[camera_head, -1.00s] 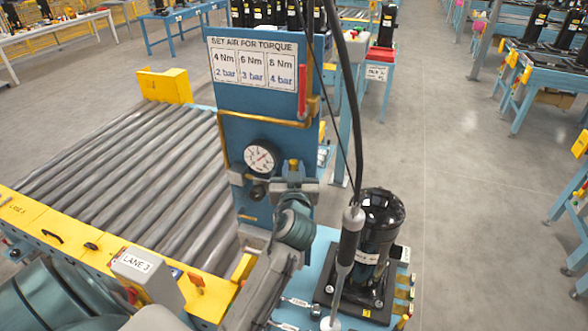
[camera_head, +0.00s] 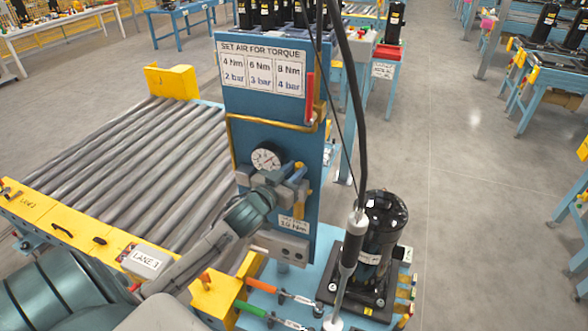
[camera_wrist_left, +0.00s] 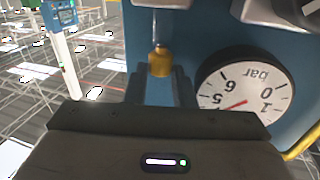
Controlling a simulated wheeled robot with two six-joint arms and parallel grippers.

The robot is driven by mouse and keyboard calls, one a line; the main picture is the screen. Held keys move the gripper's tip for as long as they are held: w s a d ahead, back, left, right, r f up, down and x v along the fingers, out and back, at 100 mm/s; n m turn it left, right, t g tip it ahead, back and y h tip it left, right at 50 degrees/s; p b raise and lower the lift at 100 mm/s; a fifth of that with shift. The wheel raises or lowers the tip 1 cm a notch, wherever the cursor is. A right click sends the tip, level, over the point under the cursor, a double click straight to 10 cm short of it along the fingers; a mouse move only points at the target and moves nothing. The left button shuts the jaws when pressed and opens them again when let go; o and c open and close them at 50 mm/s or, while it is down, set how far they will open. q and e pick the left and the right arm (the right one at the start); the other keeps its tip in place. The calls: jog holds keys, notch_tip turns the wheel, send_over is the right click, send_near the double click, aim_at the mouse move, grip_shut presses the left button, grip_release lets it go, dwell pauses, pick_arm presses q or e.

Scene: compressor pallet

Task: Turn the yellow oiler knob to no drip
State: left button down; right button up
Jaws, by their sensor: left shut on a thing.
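The yellow oiler knob (camera_wrist_left: 158,62) shows in the left wrist view, upside down, between the two fingers of my left gripper (camera_wrist_left: 159,82). In the head view a small yellow part of it shows (camera_head: 299,165) beside my left gripper (camera_head: 290,177), in front of the blue panel (camera_head: 262,115). The left gripper is shut on the knob. The fingers partly hide the oiler unit in the head view. The round pressure gauge (camera_head: 266,157) is just left of the gripper; it also shows large in the left wrist view (camera_wrist_left: 240,92). My right gripper is not in view.
A sign about air for torque (camera_head: 262,67) and a red handle (camera_head: 309,98) are on the panel above. A hanging screwdriver (camera_head: 351,245) and a black compressor (camera_head: 382,230) stand to the right. A roller conveyor (camera_head: 150,150) lies to the left.

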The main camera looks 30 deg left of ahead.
pick_arm(q)
jog(key=shift+a+h, duration=0.1)
jog(key=shift+h, duration=0.2)
jog(key=shift+f, duration=0.1)
jog(key=c, duration=1.2)
grip_release()
jog(key=shift+w, duration=0.1)
jog(key=shift+c, duration=0.2)
jog(key=shift+o, duration=0.2)
jog(key=shift+w+d, duration=0.1)
jog(key=shift+d, duration=0.15)
jog(key=shift+a, duration=0.1)
